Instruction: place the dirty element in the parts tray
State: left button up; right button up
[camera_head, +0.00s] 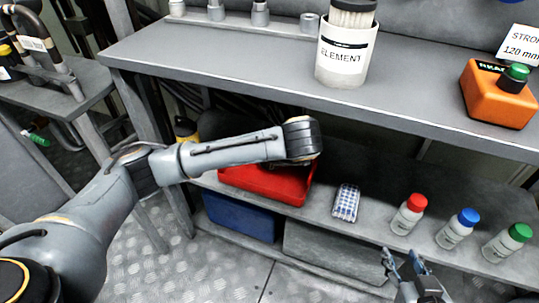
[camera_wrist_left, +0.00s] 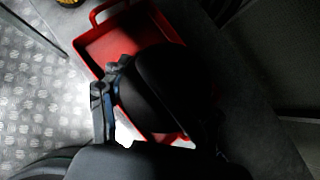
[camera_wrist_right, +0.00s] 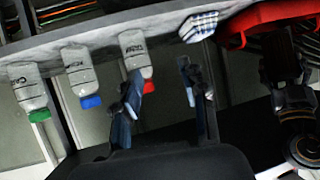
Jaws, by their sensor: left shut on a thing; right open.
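The red parts tray (camera_head: 262,187) sits on the lower shelf, partly covered by my left arm in the head view. In the left wrist view the red tray (camera_wrist_left: 97,48) lies beneath a dark rounded thing (camera_wrist_left: 150,80), probably the dirty element. My left gripper (camera_wrist_left: 158,88) is shut on this dark thing and holds it over the tray; whether it touches the tray floor I cannot tell. In the head view the left jaws are hidden behind the wrist. My right gripper (camera_head: 405,262) is open and empty in front of the lower shelf; its spread fingers also show in the right wrist view (camera_wrist_right: 163,85).
A white container labelled ELEMENT (camera_head: 346,60) stands on the upper bench with an orange device (camera_head: 497,95). On the lower shelf are a checked cloth (camera_head: 346,203) and bottles with red (camera_head: 408,215), blue (camera_head: 459,229) and green (camera_head: 508,242) caps. A blue bin (camera_head: 240,215) is below.

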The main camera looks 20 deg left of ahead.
pick_arm(q)
jog(key=f, duration=0.4)
jog(key=shift+w+a+f, duration=0.25)
jog(key=shift+w+a, duration=0.1)
jog(key=shift+w, duration=0.05)
jog(key=shift+w+a+f, duration=0.1)
jog(key=shift+w+a, duration=0.05)
jog(key=shift+w, duration=0.05)
jog(key=shift+w+a+g+h, duration=0.25)
jog(key=shift+w+g+h, duration=0.15)
jog(key=shift+g, duration=0.2)
jog(key=shift+w+a+r+g+h+b, duration=0.2)
jog(key=shift+w+a+g+h+b, duration=0.25)
jog(key=shift+g+h, duration=0.35)
jog(key=shift+w+f+g, duration=0.1)
jog(key=shift+f+g, duration=0.2)
jog(key=shift+f, duration=0.5)
pick_arm(e)
notch_tip(320, 180, up, 7)
jog(key=w+a+t+y, duration=0.1)
jog(key=w+t, duration=0.2)
jog(key=t, duration=0.1)
jog(key=shift+a, duration=0.4)
